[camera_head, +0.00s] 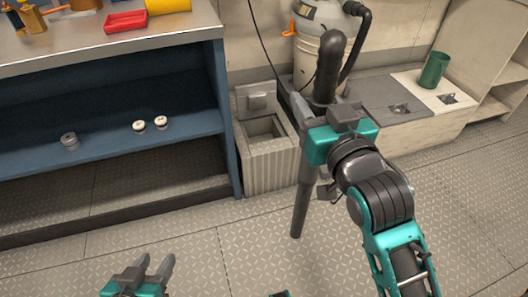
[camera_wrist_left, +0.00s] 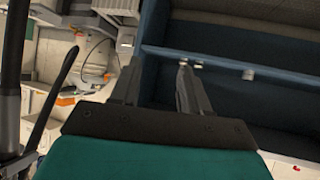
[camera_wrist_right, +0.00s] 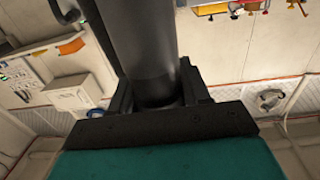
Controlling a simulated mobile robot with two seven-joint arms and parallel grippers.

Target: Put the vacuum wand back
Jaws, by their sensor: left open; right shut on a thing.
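The vacuum wand (camera_head: 302,200) is a long dark grey tube with a thick black handle on top. It stands nearly upright, leaning slightly, in the middle of the head view. My right gripper (camera_head: 318,112) is shut on it just below the handle. The tube also fills the space between the right fingers in the right wrist view (camera_wrist_right: 140,45). Whether its lower end touches the floor I cannot tell. The vacuum (camera_head: 306,62), a pale canister with a black hose, stands behind the wand, which partly hides it. My left gripper (camera_head: 150,266) is open and empty, low at the left.
A ridged grey bin (camera_head: 268,172) with its lid raised stands left of the wand. A blue shelf unit (camera_head: 110,135) under a worktop fills the left, with several small round items. A green cup (camera_head: 434,71) stands on the low bench at right. The front floor is clear.

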